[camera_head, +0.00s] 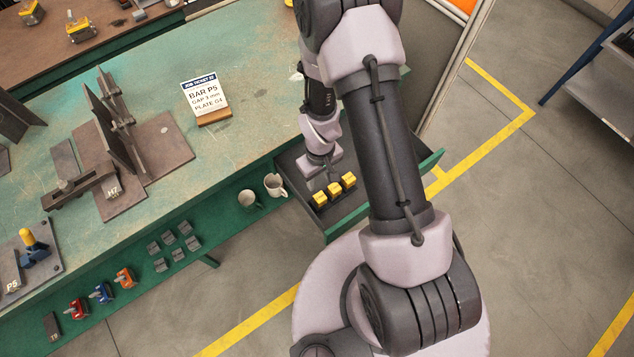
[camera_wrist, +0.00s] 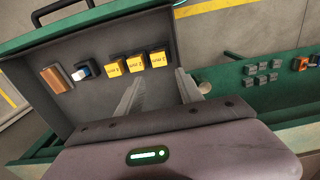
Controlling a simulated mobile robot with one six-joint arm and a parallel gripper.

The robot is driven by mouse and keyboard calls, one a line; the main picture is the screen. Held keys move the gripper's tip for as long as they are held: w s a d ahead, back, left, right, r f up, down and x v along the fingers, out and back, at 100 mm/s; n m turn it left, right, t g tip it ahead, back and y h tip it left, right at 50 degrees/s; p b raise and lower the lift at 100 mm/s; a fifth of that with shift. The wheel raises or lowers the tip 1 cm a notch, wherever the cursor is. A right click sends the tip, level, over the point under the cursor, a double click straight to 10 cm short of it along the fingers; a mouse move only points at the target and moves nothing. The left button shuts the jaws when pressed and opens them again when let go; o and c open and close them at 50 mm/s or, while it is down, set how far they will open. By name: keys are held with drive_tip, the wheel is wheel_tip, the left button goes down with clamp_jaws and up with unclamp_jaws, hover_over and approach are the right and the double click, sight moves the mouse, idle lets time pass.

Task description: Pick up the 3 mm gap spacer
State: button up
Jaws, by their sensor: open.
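Three yellow blocks with dark printed labels stand in a row in an open grey drawer. In the wrist view they are a left block (camera_wrist: 115,68), a middle block (camera_wrist: 136,63) and a right block (camera_wrist: 158,58). They also show in the head view as a left (camera_head: 319,199), a middle (camera_head: 334,188) and a right one (camera_head: 348,179). The print is too small to tell surely which is the 3 mm gap spacer. My gripper (camera_wrist: 160,82) is open and empty, its fingers apart on the near side of the row. In the head view its fingers are largely hidden.
The drawer (camera_wrist: 205,50) also holds a brown block (camera_wrist: 53,79) and a white-and-blue item (camera_wrist: 82,72). Two mugs (camera_head: 274,185) and small grey blocks (camera_head: 172,240) sit along the bench's near side.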

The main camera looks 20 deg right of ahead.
sight(320, 197)
wheel_tip(320, 197, down, 9)
drive_tip(key=b, duration=0.2)
drive_tip(key=shift+b, duration=0.4)
drive_tip(key=f+b, duration=0.4)
drive_tip(key=f, duration=0.1)
drive_tip(key=shift+d+f, duration=0.15)
drive_tip(key=shift+d, duration=0.05)
drive_tip(key=shift+r, duration=0.25)
drive_tip(key=shift+c, duration=0.4)
clamp_jaws()
